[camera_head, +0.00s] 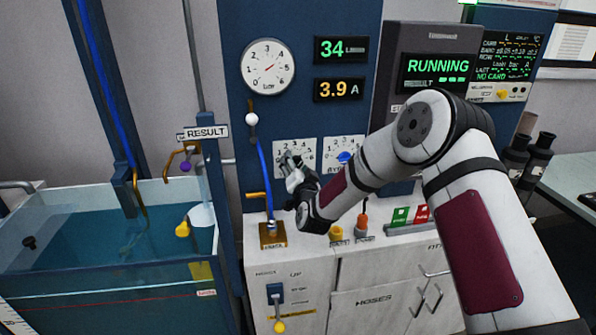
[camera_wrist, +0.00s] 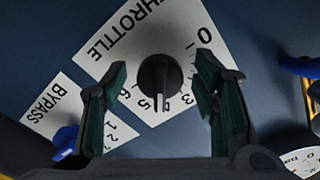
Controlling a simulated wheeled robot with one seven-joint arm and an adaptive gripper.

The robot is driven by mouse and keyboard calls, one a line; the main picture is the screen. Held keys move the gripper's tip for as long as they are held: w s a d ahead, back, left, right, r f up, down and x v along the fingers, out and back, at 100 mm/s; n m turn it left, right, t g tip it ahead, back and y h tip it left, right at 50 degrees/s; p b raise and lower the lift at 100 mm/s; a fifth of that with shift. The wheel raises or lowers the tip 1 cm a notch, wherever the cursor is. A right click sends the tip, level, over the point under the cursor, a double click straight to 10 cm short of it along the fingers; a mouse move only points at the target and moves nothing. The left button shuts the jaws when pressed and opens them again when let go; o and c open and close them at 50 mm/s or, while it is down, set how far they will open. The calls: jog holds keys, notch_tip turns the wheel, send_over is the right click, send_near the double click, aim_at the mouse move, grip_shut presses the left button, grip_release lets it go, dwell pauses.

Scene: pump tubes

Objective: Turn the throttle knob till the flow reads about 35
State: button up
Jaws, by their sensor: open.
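The throttle knob (camera_wrist: 160,82) is a dark round knob with a pale pointer on a white plate marked THROTTLE (camera_wrist: 128,42). In the wrist view its pointer faces the low edge, near the 5. My gripper (camera_wrist: 160,100) is open, one finger on each side of the knob, with visible gaps to it. In the head view my gripper (camera_head: 290,172) is at the left dial plate (camera_head: 308,150) and hides the knob. The upper green display (camera_head: 341,49) reads 34.
The bypass plate (camera_wrist: 62,108) with its blue knob (camera_wrist: 66,140) is beside the throttle. A display below reads 3.9 A (camera_head: 339,90). A round gauge (camera_head: 267,67) hangs at upper left. A screen reads RUNNING (camera_head: 437,67). A water tank (camera_head: 100,235) stands at left.

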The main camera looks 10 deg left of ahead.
jog(key=v, duration=1.2)
jog(key=shift+r, duration=0.1)
jog(key=s+d+r+n+g+h, duration=0.3)
jog(key=s+d+r+n+g, duration=0.3)
jog(key=s+d+r, duration=0.65)
jog(key=s+d+r+g, duration=0.1)
jog(key=s+d, duration=0.3)
jog(key=s, duration=0.5)
jog(key=s+d+r+m+g+h, duration=0.1)
jog(key=s+d+r+g, duration=0.1)
jog(key=s, duration=0.6)
jog(key=s+d+r+g+h, duration=0.1)
jog(key=s+d+g, duration=0.2)
jog(key=s+d, duration=0.3)
jog(key=s, duration=0.3)
jog(key=shift+s+d+r+m, duration=0.15)
jog(key=shift+s+d+m, duration=0.05)
jog(key=shift+s+m, duration=0.1)
dwell(2.6)
